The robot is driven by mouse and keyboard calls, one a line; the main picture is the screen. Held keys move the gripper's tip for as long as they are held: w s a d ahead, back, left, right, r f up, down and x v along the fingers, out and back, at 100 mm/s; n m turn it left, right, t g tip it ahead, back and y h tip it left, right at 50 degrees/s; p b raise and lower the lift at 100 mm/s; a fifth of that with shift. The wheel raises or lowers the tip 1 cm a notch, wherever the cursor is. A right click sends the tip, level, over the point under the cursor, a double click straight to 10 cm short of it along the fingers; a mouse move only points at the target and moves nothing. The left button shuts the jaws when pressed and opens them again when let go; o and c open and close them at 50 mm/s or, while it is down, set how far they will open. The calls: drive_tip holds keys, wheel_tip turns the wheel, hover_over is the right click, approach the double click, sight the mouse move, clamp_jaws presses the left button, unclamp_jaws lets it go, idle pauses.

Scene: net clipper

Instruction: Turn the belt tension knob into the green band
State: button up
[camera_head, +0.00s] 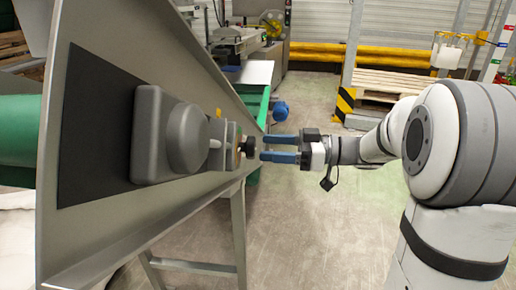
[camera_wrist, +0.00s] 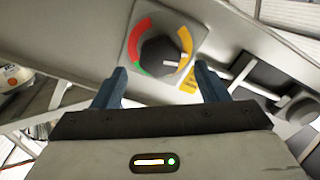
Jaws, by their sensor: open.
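The black belt tension knob (camera_head: 249,146) sticks out from the grey slanted machine panel in the head view. In the wrist view the dark knob (camera_wrist: 157,54) sits on a grey dial plate with a red band (camera_wrist: 140,38) at upper left, a small green band (camera_wrist: 137,69) at lower left and a yellow-orange band (camera_wrist: 184,63) at right. A white pointer mark on the knob faces right, toward the yellow-orange band. My gripper (camera_head: 263,147) is open, its blue fingers level with the knob and just short of it. In the wrist view the fingers (camera_wrist: 160,70) stand either side of the knob, empty.
A grey rounded housing (camera_head: 182,138) is on the panel left of the knob. In the wrist view a yellow label (camera_wrist: 188,84) is beside the dial, and a lever with a round end (camera_wrist: 300,106) lies at right. The floor below my gripper is clear.

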sight(249, 147)
drive_tip(key=a, duration=0.3)
drive_tip(key=shift+w+a, duration=0.2)
drive_tip(key=shift+a, duration=0.2)
drive_tip(key=c, duration=1)
